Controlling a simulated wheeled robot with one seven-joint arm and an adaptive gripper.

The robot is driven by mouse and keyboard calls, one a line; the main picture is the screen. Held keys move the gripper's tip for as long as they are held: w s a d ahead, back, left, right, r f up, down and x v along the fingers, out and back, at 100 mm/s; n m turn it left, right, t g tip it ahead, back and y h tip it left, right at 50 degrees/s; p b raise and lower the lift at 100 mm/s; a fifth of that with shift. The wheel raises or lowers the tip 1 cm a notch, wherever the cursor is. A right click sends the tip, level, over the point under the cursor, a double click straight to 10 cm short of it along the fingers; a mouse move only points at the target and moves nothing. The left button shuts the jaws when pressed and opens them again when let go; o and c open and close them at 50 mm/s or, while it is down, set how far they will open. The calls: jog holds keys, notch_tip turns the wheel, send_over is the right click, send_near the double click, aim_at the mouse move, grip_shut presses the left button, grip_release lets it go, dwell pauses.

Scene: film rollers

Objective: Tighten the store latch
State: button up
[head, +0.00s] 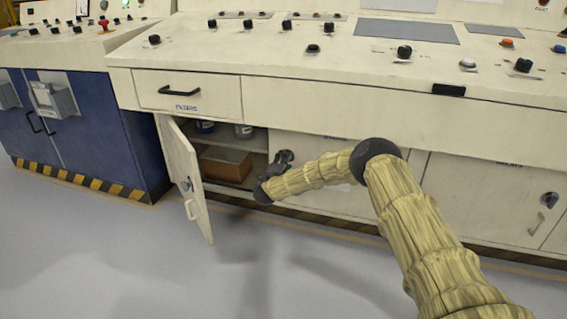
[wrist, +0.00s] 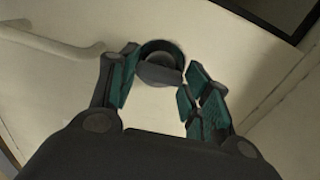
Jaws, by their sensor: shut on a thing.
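A dark round latch (wrist: 160,68) sits on a cream cabinet door panel in the wrist view. My gripper (wrist: 160,86) has its teal-padded fingers on either side of the latch and is shut on it. In the head view my gripper (head: 272,178) is at the left edge of the middle cabinet door (head: 320,205), which appears closed. The latch there is largely hidden by my gripper. A pale bar handle (wrist: 55,42) lies left of the latch in the wrist view.
The left cabinet door (head: 186,175) stands open into the floor space, showing a brown box (head: 225,166) and cans inside. A filters drawer (head: 188,95) is shut above it. A right door (head: 490,200) with its own latch is closed. The grey floor in front is clear.

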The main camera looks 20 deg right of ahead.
jog(key=o, duration=1)
jog(key=shift+s, duration=0.1)
jog(key=v, duration=1.2)
